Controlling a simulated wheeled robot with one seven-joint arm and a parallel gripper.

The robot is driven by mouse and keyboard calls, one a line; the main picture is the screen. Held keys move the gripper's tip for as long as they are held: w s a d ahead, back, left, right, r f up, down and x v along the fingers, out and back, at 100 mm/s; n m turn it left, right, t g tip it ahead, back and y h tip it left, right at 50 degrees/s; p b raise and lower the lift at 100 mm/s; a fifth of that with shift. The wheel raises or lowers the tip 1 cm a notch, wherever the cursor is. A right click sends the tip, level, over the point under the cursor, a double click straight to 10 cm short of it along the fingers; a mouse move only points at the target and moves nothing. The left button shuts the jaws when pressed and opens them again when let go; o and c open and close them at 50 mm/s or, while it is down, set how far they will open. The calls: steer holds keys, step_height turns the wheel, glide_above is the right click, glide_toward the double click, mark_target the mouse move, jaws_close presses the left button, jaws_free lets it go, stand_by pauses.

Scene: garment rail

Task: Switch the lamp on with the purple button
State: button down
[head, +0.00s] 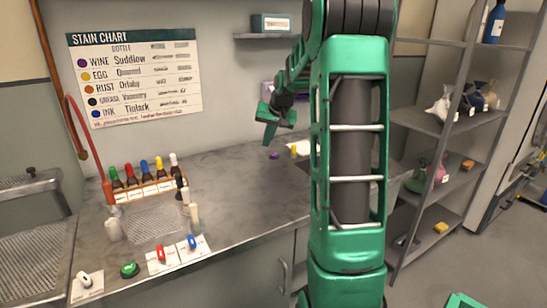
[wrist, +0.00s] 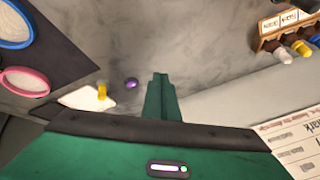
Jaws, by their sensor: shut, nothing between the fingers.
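A small purple button (head: 273,155) sits on the grey counter (head: 235,190) near the wall. It also shows in the wrist view (wrist: 131,84), just left of my fingertips. My gripper (head: 268,142) is shut and empty, pointing down above the back of the counter, slightly left of the button. The closed fingers also show in the wrist view (wrist: 160,82); I see no clear contact with the button. A pale purple object (head: 267,88) on the wall is partly hidden behind my gripper; I cannot tell whether it is the lamp.
A yellow piece (head: 293,150) on a white base stands right of the button. A bottle rack (head: 150,190), a wire tray (head: 157,222) and red (head: 160,253), blue (head: 192,242) and green (head: 129,270) pieces are at left. Grey shelves (head: 440,120) stand at right. The middle counter is clear.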

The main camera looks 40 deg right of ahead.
mark_target(276, 155)
steer(key=w+d+m+t, duration=0.1)
steer(key=w+d, duration=0.4)
steer(key=d, duration=0.2)
steer(key=w+d+f+t, duration=0.1)
steer(key=w+d+t, duration=0.1)
steer(key=w+d, duration=0.2)
steer(key=d, duration=0.3)
steer(key=shift+w+d+f+m+t, duration=0.2)
steer(key=shift+w+f+m+t, duration=0.1)
steer(key=shift+w+m, duration=0.1)
steer(key=shift+f, duration=4.45)
steer(key=shift+f, duration=0.75)
steer(key=shift+r, duration=0.85)
steer(key=shift+r, duration=0.1)
steer(key=shift+r, duration=2.4)
